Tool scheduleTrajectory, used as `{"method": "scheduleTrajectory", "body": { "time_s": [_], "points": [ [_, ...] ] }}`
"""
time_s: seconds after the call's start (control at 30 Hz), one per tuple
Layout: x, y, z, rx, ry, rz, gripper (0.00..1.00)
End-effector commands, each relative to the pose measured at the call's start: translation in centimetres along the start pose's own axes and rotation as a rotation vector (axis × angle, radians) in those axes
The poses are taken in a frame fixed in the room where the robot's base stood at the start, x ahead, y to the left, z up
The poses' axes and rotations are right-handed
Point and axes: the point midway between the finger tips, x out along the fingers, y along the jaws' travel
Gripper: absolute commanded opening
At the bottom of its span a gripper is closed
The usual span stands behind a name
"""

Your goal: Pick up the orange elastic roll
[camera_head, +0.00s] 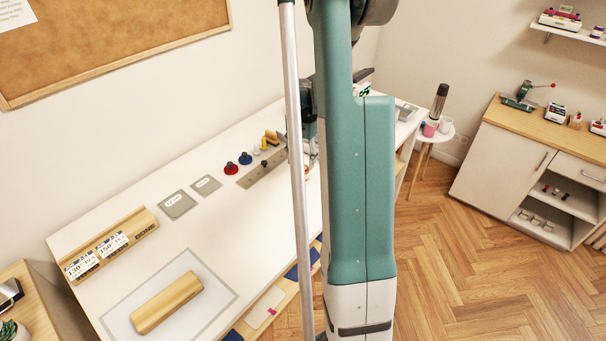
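I cannot make out the orange elastic roll for certain. A small yellow-orange object (271,138) stands towards the back of the white table (200,228), by the wall, but it is too small to identify. My own arm covers the middle of the view and hides part of the table. The end of my arm, with my gripper (311,150), shows only in part at the arm's left edge, over the table's far part. It is just right of the yellow-orange object. Its fingers are too small and hidden to tell whether they are open or hold anything.
A red spool-like piece (231,169) and a blue one (246,159) stand beside a grey-brown strip (262,169). Two grey labelled plates (178,204) lie nearer. A wooden block (167,300) lies at the front. A stool (427,140) with cups stands at the right.

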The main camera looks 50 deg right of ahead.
Motion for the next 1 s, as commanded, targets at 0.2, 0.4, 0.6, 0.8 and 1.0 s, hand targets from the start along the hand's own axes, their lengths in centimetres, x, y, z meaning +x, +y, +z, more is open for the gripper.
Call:
{"method": "scheduleTrajectory", "body": {
  "time_s": [0.2, 0.4, 0.6, 0.8, 1.0],
  "points": [
    [1.4, 0.0, 0.0, 0.0, 0.0, 0.0, 0.48],
    [1.4, 0.0, 0.0, 0.0, 0.0, 0.0, 0.48],
    [1.6, 0.0, 0.0, 0.0, 0.0, 0.0, 0.48],
    [2.8, 0.0, -0.1, 0.0, 0.0, 0.0, 0.48],
    [4.8, 0.0, -0.2, 0.0, 0.0, 0.0, 0.48]
  ]
}}
